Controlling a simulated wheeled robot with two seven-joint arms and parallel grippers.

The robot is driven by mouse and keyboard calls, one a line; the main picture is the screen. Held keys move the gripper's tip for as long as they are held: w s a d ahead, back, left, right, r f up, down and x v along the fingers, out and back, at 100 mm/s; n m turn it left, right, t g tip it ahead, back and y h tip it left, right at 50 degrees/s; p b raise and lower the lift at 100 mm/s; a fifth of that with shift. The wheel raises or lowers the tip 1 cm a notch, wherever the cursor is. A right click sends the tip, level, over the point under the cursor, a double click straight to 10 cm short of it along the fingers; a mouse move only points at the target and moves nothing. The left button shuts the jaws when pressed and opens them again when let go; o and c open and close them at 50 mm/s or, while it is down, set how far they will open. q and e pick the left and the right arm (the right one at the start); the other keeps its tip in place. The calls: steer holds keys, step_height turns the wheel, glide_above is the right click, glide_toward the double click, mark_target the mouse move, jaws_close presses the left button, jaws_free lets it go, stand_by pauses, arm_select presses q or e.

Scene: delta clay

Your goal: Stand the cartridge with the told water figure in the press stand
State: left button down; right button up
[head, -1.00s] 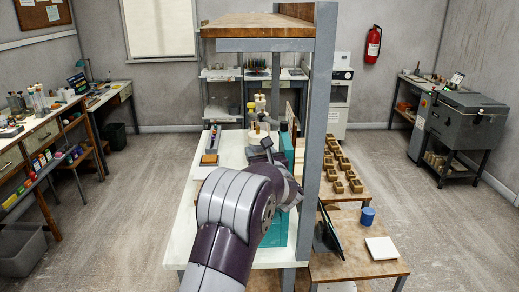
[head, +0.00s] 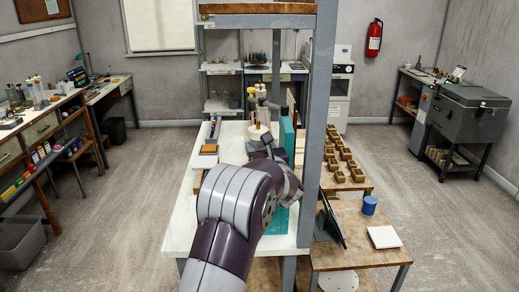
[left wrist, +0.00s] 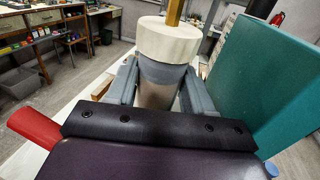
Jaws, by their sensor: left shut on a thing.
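My left gripper (left wrist: 160,85) is shut on an upright cylinder (left wrist: 155,94) with a grey band above a tan-brown body, perhaps the cartridge. No water figure can be read on it. A cream round block (left wrist: 168,40) with an amber rod (left wrist: 175,12) rising from it shows just past the held cylinder; I cannot tell whether they touch. In the head view my left arm hides the held cylinder, and the left gripper (head: 268,148) is over the white table. Cream and yellow parts (head: 259,118) stand beyond it. I cannot tell which thing is the press stand.
A teal panel (left wrist: 272,80) stands close to the right of my left gripper. A grey post (head: 320,120) rises at the table's right edge. A low tray (head: 206,160) lies on the white table (head: 185,225). Small wooden blocks (head: 338,175) fill a table on the right.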

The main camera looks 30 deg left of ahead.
arm_select(q)
steer(key=shift+s+d+f+h, duration=0.15)
steer(key=shift+f+h, duration=0.15)
steer(key=shift+f, duration=0.5)
steer(key=shift+c, duration=1.7)
jaws_free()
steer(key=shift+a+r, duration=0.2)
steer(key=shift+r, duration=0.15)
steer(key=b+v, duration=1.2)
steer(key=shift+d, duration=0.3)
